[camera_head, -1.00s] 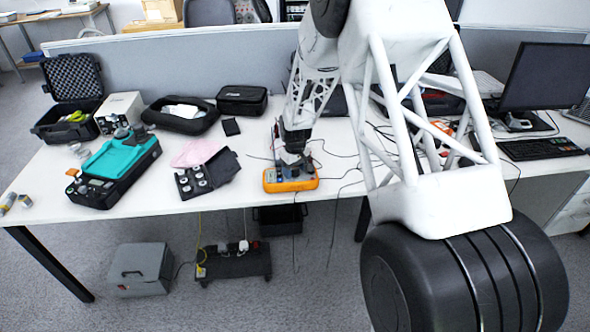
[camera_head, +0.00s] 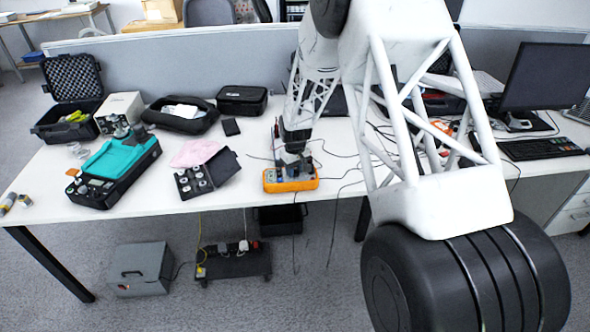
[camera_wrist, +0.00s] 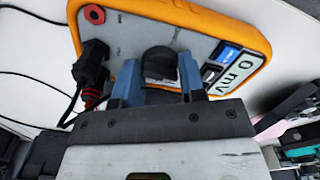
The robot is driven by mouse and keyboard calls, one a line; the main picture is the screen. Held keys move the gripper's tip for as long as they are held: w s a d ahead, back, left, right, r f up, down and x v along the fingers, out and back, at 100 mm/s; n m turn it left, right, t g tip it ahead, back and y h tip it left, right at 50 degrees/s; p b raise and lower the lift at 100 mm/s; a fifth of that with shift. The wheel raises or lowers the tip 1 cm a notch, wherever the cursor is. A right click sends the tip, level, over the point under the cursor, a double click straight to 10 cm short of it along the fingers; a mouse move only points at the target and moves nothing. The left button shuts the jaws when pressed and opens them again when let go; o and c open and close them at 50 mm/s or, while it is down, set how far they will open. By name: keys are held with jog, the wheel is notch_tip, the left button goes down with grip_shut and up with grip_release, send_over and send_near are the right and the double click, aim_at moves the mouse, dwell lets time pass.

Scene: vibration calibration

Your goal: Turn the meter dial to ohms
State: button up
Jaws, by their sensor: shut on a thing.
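The orange-edged meter (camera_head: 291,184) lies on the white table near its front edge, below my gripper. In the wrist view the meter (camera_wrist: 118,38) shows a grey face, a red-ringed socket and a display reading "0 mV". Its black round dial (camera_wrist: 159,62) sits between the blue fingertips of my gripper (camera_wrist: 158,78). The gripper is shut on the dial, one finger on each side. The dial's markings and pointer are largely hidden by the fingers. In the head view my gripper (camera_head: 294,166) is over the meter and the dial cannot be made out.
Black plugs (camera_wrist: 94,65) with leads sit in the meter's left side in the wrist view. Thin cables trail over the table to the right. A black case with several round pieces (camera_head: 207,172) and a teal device (camera_head: 115,165) stand left. A monitor (camera_head: 543,80) stands right.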

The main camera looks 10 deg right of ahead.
jog(key=m, duration=0.4)
jog(key=shift+m, duration=1.5)
jog(key=o, duration=0.9)
jog(key=shift+r, duration=3.9)
